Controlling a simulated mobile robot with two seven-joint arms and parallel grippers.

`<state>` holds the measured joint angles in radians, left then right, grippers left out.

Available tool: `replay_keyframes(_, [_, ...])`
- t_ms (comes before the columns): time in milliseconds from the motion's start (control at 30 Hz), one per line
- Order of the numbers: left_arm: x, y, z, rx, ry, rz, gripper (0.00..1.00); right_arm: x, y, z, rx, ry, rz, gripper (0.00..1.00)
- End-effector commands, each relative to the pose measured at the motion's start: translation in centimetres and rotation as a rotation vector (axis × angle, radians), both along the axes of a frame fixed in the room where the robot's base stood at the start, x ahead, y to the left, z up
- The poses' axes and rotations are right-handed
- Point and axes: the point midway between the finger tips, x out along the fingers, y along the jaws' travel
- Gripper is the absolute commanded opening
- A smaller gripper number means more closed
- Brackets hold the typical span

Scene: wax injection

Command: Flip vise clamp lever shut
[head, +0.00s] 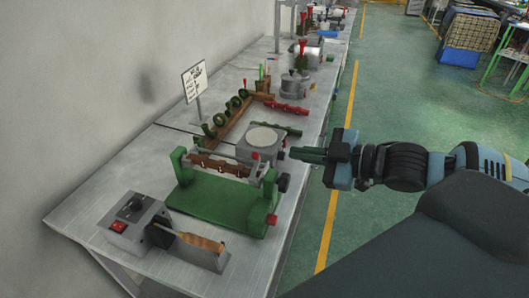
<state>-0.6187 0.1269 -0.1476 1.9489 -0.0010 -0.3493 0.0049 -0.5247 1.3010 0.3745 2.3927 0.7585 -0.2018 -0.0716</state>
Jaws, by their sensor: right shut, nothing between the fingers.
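The green vise clamp (222,200) stands on the workbench in the head view, with a brown mold part held between its two uprights. A small red-tipped lever (256,157) shows at its right upright, next to a black knob (283,183). Whether the lever is open or shut is too small to tell. My right gripper (294,153) is shut and empty, pointing left, just right of the vise's upper right side and near the grey block. Contact with the lever cannot be told. My left gripper is not in view.
A grey block with a round top (263,140) sits behind the vise. A control box (134,222) and a wooden-handled tool (200,243) lie in front. A rack of green rings (226,118) and a sign (194,81) stand further back.

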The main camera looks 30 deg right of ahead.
Motion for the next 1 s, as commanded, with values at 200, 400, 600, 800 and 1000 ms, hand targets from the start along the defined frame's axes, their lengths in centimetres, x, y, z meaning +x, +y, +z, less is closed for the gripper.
replay_keyframes(200, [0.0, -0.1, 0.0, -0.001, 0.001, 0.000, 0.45, 0.5, 0.2, 0.0, 0.003, -0.003, -0.003, 0.00])
replay_keyframes(400, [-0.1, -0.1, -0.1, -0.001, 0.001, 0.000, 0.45, 1.1, 0.5, -0.2, 0.005, -0.003, -0.004, 0.00])
replay_keyframes(600, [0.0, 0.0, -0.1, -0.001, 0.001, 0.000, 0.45, 1.7, 1.0, -0.3, 0.004, -0.003, -0.003, 0.00])
replay_keyframes(800, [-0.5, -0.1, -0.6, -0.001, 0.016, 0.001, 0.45, 2.5, 1.6, -0.8, 0.004, 0.001, -0.001, 0.00])
replay_keyframes(1000, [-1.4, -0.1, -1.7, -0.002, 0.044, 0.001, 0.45, 3.4, 2.2, -1.2, 0.004, 0.004, -0.002, 0.00])
